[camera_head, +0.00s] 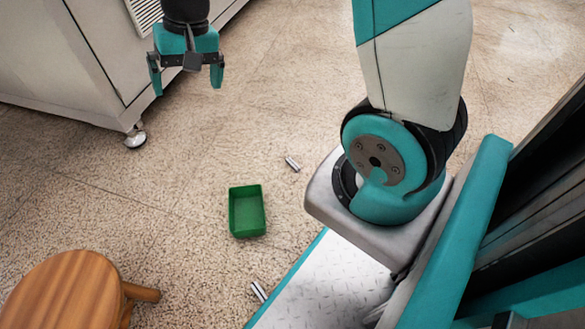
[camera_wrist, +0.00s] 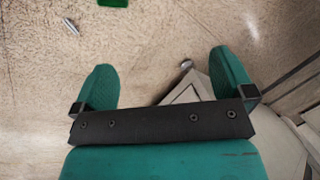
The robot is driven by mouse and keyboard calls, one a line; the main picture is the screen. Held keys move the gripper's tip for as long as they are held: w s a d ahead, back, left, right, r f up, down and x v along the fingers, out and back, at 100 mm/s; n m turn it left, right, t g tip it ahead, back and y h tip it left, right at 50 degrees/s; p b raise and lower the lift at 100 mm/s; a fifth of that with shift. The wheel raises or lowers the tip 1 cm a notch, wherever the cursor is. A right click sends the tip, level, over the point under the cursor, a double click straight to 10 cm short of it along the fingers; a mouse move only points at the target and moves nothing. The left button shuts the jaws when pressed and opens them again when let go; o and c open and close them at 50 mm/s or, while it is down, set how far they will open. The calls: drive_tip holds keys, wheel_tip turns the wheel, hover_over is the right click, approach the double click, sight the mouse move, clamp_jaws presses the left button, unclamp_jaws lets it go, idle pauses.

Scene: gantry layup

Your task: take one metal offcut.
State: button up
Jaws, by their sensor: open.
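One metal offcut (camera_head: 292,164) lies on the speckled floor, up and to the right of the green tray. Another metal offcut (camera_head: 259,291) lies on the floor at the bottom, beside the edge of my base. One offcut (camera_wrist: 71,27) also shows at the upper left of the wrist view. My gripper (camera_head: 187,84) is at the upper left of the head view, above the floor and apart from both offcuts. In the wrist view its two teal fingers (camera_wrist: 160,78) are spread, with nothing between them.
A green tray (camera_head: 232,211) stands on the floor between the offcuts; part of it shows in the wrist view (camera_wrist: 113,3). A round wooden stool (camera_head: 66,292) stands at the lower left. A pale cabinet (camera_head: 60,60) on castors fills the upper left. The middle floor is otherwise clear.

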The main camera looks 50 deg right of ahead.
drive_tip(key=w+d+f+m+b, duration=0.2)
drive_tip(key=w+d+f+m, duration=0.3)
drive_tip(key=d+f, duration=0.55)
drive_tip(key=m+g+h+b, duration=0.1)
drive_tip(key=m+h+b, duration=0.2)
drive_tip(key=m+b, duration=0.8)
hover_over(292, 164)
wheel_tip(292, 164, down, 40)
drive_tip(key=shift+a+f, duration=0.1)
wheel_tip(292, 164, down, 6)
drive_tip(key=b, duration=0.4)
drive_tip(key=shift+b, duration=0.4)
drive_tip(key=shift+r, duration=0.2)
drive_tip(key=shift+c, duration=0.2)
drive_tip(key=c, duration=0.8)
drive_tip(key=shift+r, duration=0.1)
